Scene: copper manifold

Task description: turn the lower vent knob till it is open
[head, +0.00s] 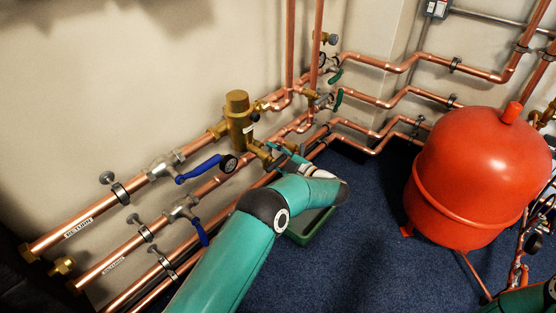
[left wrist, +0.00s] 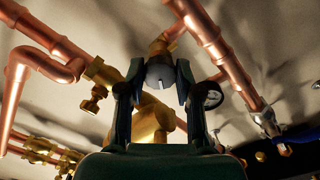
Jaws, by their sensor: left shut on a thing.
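In the left wrist view a dark grey round knob (left wrist: 160,74) with a small pale mark on its face sits between the two fingers of my left gripper (left wrist: 159,82), which is shut on it. Brass fittings show behind it. In the head view my left gripper (head: 282,158) reaches in under the brass vessel (head: 240,118). The knob is hidden there by the gripper and arm. Whether the vent is open cannot be told. My right gripper is out of view; only part of that arm shows at the bottom right corner.
Copper pipes (head: 128,230) with blue lever valves run along the wall. A green tray (head: 311,228) and red tank (head: 475,175) stand on the blue floor.

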